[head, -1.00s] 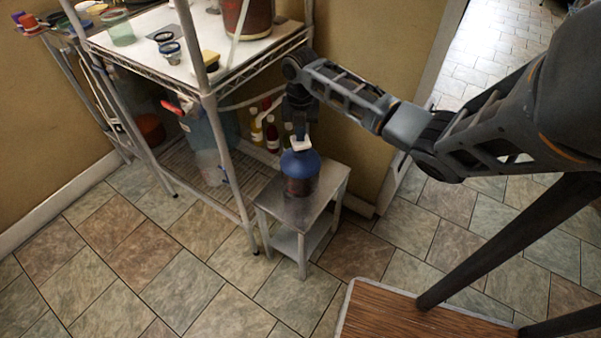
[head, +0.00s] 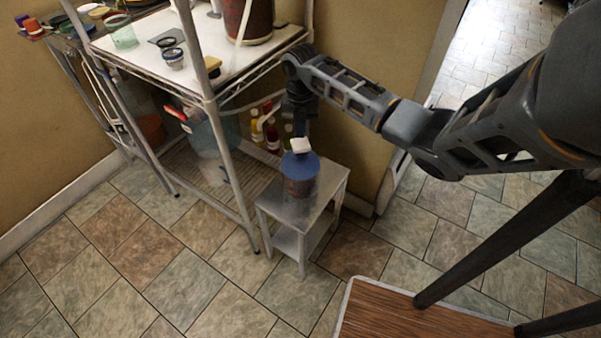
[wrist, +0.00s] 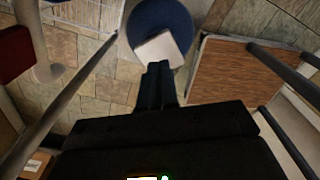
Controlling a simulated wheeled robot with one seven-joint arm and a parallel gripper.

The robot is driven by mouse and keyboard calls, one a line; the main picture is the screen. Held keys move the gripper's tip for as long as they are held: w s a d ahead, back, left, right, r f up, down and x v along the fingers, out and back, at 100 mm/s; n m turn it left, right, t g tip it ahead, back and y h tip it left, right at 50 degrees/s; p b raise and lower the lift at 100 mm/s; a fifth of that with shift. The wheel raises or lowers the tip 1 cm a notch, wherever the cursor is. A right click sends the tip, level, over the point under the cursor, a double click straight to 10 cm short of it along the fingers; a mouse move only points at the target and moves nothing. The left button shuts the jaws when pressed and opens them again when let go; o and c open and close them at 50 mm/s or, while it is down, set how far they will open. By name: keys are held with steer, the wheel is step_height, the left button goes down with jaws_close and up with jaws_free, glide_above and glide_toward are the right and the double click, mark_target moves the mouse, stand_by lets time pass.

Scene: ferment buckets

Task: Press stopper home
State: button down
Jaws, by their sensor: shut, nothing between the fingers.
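A blue bucket or jug (head: 300,177) with a dark lower part stands upright on a small metal stand. A white stopper (head: 300,145) sits at its top. In the wrist view the white stopper (wrist: 160,55) shows over the round blue top (wrist: 172,16). My gripper (wrist: 158,68) is shut and empty, its fingertips right at the near edge of the stopper. In the head view my gripper (head: 299,128) points down just above and behind the stopper. I cannot tell whether the fingertips touch it, or how deep the stopper sits.
The small metal stand (head: 326,196) stands beside a white wire shelf (head: 262,60) with jars and a dark red bucket (head: 248,18). Coloured bottles (head: 272,137) stand on its lower level. Tiled floor (head: 200,290) is clear in front.

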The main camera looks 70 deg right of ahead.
step_height(320, 180, up, 7)
steer(key=p, duration=0.5)
steer(key=shift+p, duration=0.4)
steer(key=shift+r, duration=0.1)
stand_by(0.6)
